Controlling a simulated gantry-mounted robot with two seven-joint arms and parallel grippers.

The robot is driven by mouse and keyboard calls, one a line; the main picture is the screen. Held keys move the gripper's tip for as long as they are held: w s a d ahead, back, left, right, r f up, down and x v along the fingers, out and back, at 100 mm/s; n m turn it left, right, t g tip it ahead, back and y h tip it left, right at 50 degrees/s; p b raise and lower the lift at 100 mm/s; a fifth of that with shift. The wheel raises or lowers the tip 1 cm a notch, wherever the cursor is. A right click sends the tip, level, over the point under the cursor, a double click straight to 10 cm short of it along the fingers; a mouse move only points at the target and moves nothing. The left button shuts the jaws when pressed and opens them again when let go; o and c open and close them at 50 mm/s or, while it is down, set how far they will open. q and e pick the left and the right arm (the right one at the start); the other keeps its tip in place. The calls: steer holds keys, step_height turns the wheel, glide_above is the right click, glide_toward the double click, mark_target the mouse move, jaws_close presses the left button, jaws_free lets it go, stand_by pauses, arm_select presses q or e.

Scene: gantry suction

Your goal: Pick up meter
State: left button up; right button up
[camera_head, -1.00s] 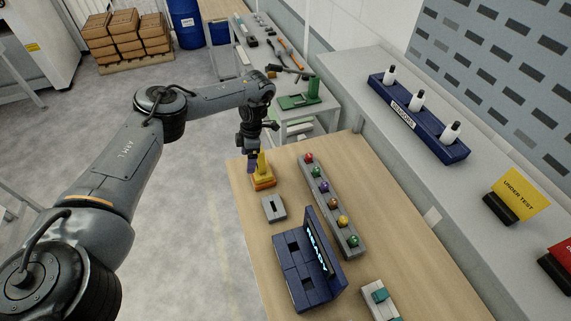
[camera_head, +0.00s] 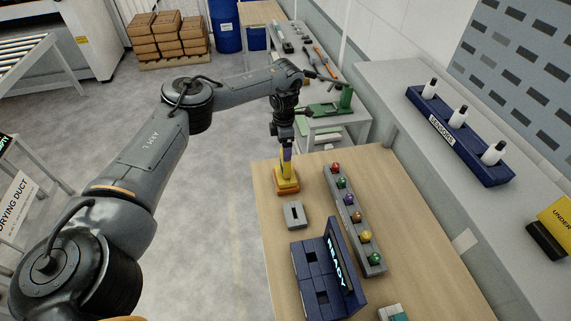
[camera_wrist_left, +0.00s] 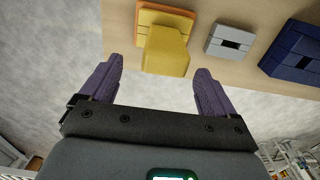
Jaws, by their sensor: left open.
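The meter looks to be the yellow upright device (camera_head: 286,172) on an orange-yellow base (camera_head: 287,186) at the far left corner of the wooden table. It also shows in the left wrist view (camera_wrist_left: 166,48), just beyond the fingertips and between their lines. My left gripper (camera_head: 286,150) is above and close to the yellow device. In the left wrist view its two purple fingers (camera_wrist_left: 156,72) are spread apart with nothing between them. Whether a fingertip touches the device cannot be told. My right gripper is not in view.
A grey slotted block (camera_head: 294,214) and a blue station (camera_head: 318,272) with a READY sign stand nearer on the table. A grey rack (camera_head: 372,262) with several coloured balls runs along the right. A blue sensor holder (camera_head: 485,165) sits on the shelf.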

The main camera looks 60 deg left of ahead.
mark_target(286, 165)
arm_select(q)
steer(key=f, duration=0.3)
steer(key=shift+w+d+f, duration=0.1)
steer(key=shift+d+f, duration=0.05)
steer(key=shift+d, duration=0.25)
steer(key=shift+f, duration=0.7)
steer(key=c, duration=1.2)
